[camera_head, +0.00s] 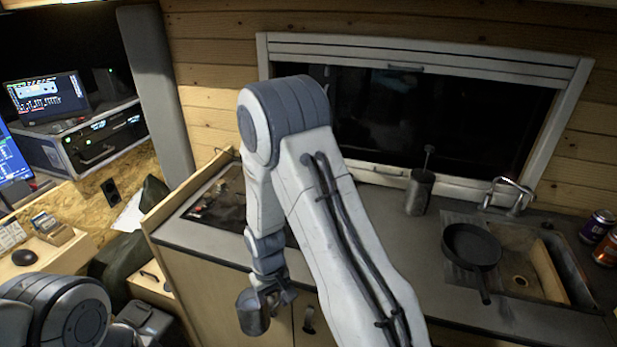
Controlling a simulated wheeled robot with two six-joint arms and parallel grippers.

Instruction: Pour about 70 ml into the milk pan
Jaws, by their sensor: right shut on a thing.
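My right gripper (274,297) is shut on a dark grey metal cup (252,313), roughly upright in front of the cabinet fronts. I cannot see what is in the cup. A round dark pan (471,246) with its handle towards me sits at the left edge of the sink, apart from the cup; I cannot tell if it is the milk pan. A tall grey metal vessel (419,193) with a thin rod sticking up stands on the counter below the window. My left arm shows at the bottom left, but its gripper cannot be made out.
The counter (400,240) runs under the window. A sink (518,272) with a tap (512,193) and a board is at the right, with cans (598,227) beyond. A dark hob area (222,207) with small items lies behind my right arm. A desk with screens is at the left.

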